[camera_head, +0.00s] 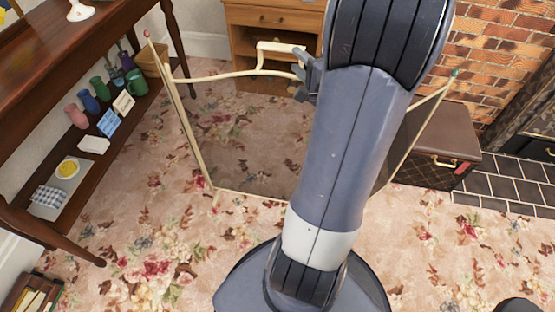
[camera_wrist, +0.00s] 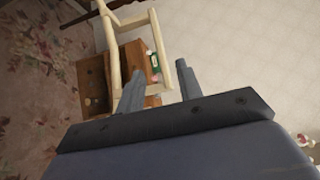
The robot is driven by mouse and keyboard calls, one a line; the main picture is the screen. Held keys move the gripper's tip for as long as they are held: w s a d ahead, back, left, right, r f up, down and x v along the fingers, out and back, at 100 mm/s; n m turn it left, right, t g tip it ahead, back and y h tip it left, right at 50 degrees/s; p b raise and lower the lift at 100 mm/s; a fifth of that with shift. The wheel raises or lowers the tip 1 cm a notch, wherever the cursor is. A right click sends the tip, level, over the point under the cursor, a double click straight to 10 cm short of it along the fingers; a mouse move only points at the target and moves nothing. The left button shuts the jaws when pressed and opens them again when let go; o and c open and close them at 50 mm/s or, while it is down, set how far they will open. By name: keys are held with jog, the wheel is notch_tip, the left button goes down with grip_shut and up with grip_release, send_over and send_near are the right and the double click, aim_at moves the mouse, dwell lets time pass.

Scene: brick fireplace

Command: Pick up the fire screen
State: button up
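The fire screen (camera_head: 185,118) has a cream frame with see-through dark mesh and a raised handle on its top rail. It stands upright on the carpet in the head view, its middle and right partly hidden by my arm. My gripper (camera_head: 304,78) is at the right end of the handle. In the wrist view my gripper (camera_wrist: 160,70) has its two fingers apart. The cream handle (camera_wrist: 157,38) of the screen reaches toward the gap between them. I cannot tell whether the fingers touch it.
A wooden side table (camera_head: 130,125) with vases and cards on its lower shelf stands at left. A wooden cabinet (camera_head: 275,18) is behind the screen. A brown chest (camera_head: 445,135) stands right, by the brick wall (camera_head: 500,45) and dark hearth tiles (camera_head: 500,185). Carpet in front is mostly clear.

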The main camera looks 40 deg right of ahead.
aim_at(289, 52)
jog(key=w, duration=0.5)
jog(key=shift+d+r, duration=0.15)
jog(key=shift+d, duration=0.25)
jog(key=shift+c, duration=0.3)
grip_shut()
dwell(0.6)
jog(key=shift+r, duration=0.15)
